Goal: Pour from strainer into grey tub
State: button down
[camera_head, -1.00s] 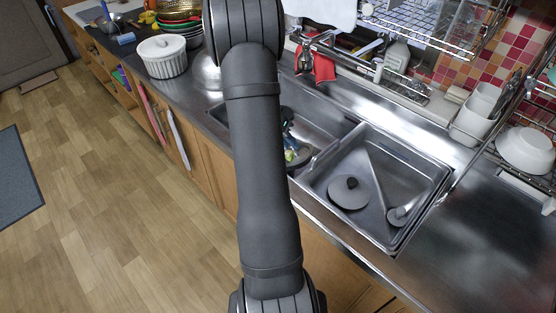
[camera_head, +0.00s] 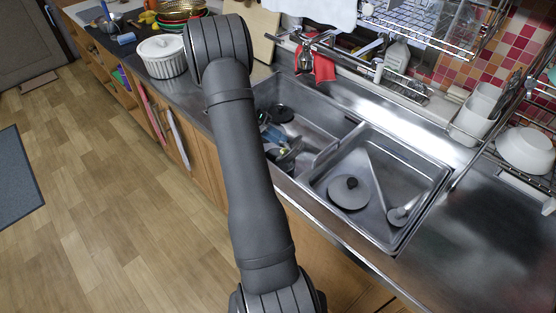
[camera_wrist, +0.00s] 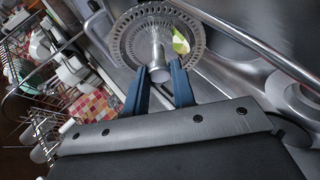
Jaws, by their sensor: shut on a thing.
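In the wrist view, my gripper (camera_wrist: 160,77) has its two blue fingers on either side of the strainer's central metal post and is shut on it. The strainer (camera_wrist: 126,40) is a round metal basket with a perforated rim, just beyond the fingertips. A yellow-green scrap (camera_wrist: 181,42) shows inside its rim. In the head view, my arm hides the gripper and strainer, or they are too unclear to pick out.
The right sink basin (camera_head: 405,160) holds a grey round lid (camera_head: 348,192). Loose things (camera_head: 285,155) lie in the left basin beside my arm. A white lidded pot (camera_head: 162,55) stands on the counter at the left. A red cloth (camera_head: 324,66) hangs by the tap.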

aim_at(291, 146)
jog(key=r, duration=0.1)
jog(key=h, duration=0.1)
jog(key=a+r, duration=0.1)
jog(key=shift+w+r+g+h, duration=0.3)
jog(key=shift+h, duration=0.1)
